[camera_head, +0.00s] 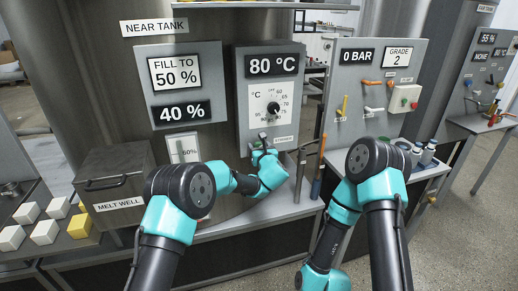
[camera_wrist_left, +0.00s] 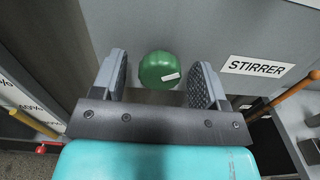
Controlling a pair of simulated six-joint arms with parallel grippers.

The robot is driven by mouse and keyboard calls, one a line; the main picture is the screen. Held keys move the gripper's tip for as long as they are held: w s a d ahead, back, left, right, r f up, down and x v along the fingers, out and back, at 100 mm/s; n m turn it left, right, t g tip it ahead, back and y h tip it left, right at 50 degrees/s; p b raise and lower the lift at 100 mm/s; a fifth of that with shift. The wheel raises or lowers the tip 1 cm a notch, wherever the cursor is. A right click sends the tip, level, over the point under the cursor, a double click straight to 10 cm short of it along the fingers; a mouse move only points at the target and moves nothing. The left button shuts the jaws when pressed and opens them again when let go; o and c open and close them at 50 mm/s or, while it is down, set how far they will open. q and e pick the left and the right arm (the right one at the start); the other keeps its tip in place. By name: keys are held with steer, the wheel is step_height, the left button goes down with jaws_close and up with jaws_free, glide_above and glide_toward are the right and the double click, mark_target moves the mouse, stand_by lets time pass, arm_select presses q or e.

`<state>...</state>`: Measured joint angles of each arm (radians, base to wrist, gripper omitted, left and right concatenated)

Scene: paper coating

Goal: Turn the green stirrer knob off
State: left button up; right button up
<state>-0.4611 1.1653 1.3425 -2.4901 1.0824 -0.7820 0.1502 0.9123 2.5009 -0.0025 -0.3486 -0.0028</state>
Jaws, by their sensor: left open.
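The green stirrer knob (camera_wrist_left: 159,70) is round, with a short white mark on its face that lies nearly level, a little right of the middle. My left gripper (camera_wrist_left: 160,82) is open, one finger on each side of the knob, with a visible gap on both sides in the left wrist view. The white STIRRER label (camera_wrist_left: 256,67) is to the right of the knob. In the head view my left gripper (camera_head: 263,152) is at the lower part of the 80 °C panel (camera_head: 242,115) and largely covers the knob. My right gripper does not show.
A temperature dial (camera_head: 273,107) sits just above the knob. The MELT WELL box (camera_head: 110,190) is at left.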

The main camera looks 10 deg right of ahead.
arm_select(q)
steer(key=c, duration=0.9)
steer(key=shift+n, duration=0.4)
steer(key=n, duration=1.1)
steer(key=shift+a, duration=0.1)
steer(key=o, duration=0.9)
